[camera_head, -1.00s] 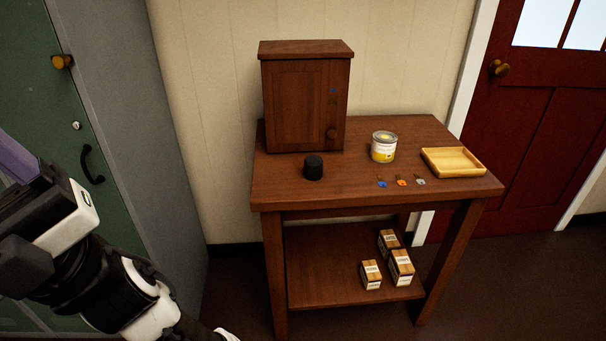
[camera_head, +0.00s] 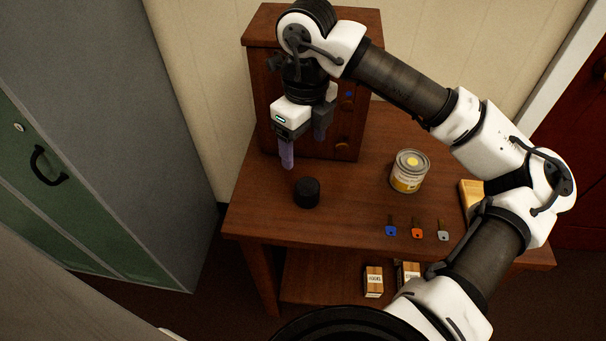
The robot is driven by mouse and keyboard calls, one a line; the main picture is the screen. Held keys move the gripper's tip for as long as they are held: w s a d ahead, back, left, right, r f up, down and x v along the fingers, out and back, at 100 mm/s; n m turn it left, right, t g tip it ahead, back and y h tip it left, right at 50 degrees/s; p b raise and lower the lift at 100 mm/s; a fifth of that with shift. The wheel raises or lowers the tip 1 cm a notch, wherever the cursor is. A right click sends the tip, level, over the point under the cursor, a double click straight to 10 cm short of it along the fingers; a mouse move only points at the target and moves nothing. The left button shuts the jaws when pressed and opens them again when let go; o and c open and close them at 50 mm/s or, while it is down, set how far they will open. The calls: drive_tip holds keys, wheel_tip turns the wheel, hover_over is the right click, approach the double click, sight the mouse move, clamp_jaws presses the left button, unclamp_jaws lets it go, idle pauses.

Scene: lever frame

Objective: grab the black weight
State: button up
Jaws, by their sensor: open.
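The black weight (camera_head: 307,192) is a short dark cylinder standing upright on the wooden table (camera_head: 262,205), near its left side. My gripper (camera_head: 304,152) hangs above and behind the weight, in front of the small wooden cabinet (camera_head: 350,125). Its two purple-grey fingers point down and are spread apart, with nothing between them. The fingertips are apart from the weight. My arm hides part of the cabinet front and part of the table's right side.
A yellow-and-white can (camera_head: 409,172) stands right of the weight. Blue (camera_head: 391,230), orange (camera_head: 417,232) and grey (camera_head: 443,235) keys lie near the front edge. A yellow wooden tray (camera_head: 470,195) is partly hidden by my arm. Small boxes (camera_head: 374,281) sit on the lower shelf.

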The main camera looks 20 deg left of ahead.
sight(308, 185)
drive_tip(key=f+p, duration=0.1)
drive_tip(key=f, duration=0.7)
drive_tip(key=shift+d+f, duration=0.1)
drive_tip(key=shift+d, duration=0.1)
drive_tip(key=shift+s+d+f+p, duration=0.15)
drive_tip(key=shift+f+p, duration=0.35)
drive_tip(key=shift+f, duration=0.8)
drive_tip(key=shift+w+d+f+p, duration=0.1)
drive_tip(key=shift+f+p, duration=0.4)
drive_tip(key=shift+f, duration=0.8)
drive_tip(key=shift+c, duration=0.4)
drive_tip(key=c, duration=1.2)
drive_tip(key=shift+r, duration=0.1)
